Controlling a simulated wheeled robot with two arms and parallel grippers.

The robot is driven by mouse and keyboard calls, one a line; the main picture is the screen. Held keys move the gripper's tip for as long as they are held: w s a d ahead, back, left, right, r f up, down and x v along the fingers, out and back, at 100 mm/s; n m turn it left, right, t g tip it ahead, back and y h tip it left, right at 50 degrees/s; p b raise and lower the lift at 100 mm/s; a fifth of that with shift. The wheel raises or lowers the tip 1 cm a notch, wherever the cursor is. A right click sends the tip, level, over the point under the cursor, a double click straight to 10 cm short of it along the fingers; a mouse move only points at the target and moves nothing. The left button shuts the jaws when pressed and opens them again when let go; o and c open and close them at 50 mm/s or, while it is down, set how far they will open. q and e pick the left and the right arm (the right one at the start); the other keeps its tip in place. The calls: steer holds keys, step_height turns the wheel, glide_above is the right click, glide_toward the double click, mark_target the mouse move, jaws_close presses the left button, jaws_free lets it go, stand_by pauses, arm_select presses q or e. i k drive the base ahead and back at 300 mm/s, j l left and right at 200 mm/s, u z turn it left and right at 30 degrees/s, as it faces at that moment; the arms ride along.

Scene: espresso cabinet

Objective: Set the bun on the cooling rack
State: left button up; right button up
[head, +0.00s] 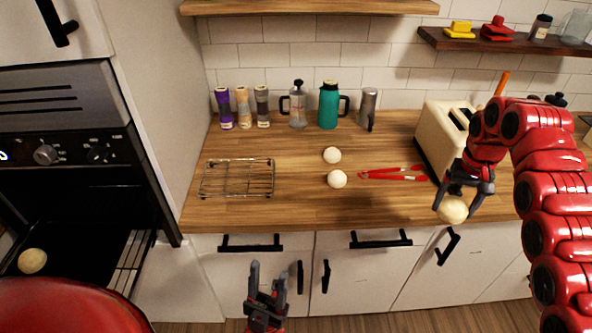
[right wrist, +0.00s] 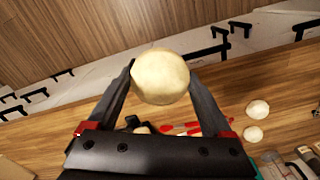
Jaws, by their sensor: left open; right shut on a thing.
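My right gripper (head: 464,200) is shut on a pale round bun (head: 453,210) at the counter's front edge, on the right. In the right wrist view the bun (right wrist: 160,77) sits between the two fingers. The wire cooling rack (head: 237,179) lies empty on the left part of the counter. Two more buns (head: 332,155) (head: 337,179) rest on the counter in the middle. Another bun (head: 33,261) is in the open oven at the far left. My left gripper (head: 268,275) is open and empty in front of the cabinet doors, below the counter.
Red tongs (head: 392,174) lie on the counter between the buns and the cream toaster (head: 442,140). Spice jars (head: 243,107), a French press (head: 298,106), a teal jug (head: 328,105) and a grey bottle (head: 368,107) stand along the back. Counter space around the rack is clear.

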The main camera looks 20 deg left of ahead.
mark_target(223, 176)
steer(key=i+l+u, duration=0.1)
steer(key=u, duration=0.3)
steer(key=i+l+u, duration=0.35)
steer(key=k+j, duration=0.1)
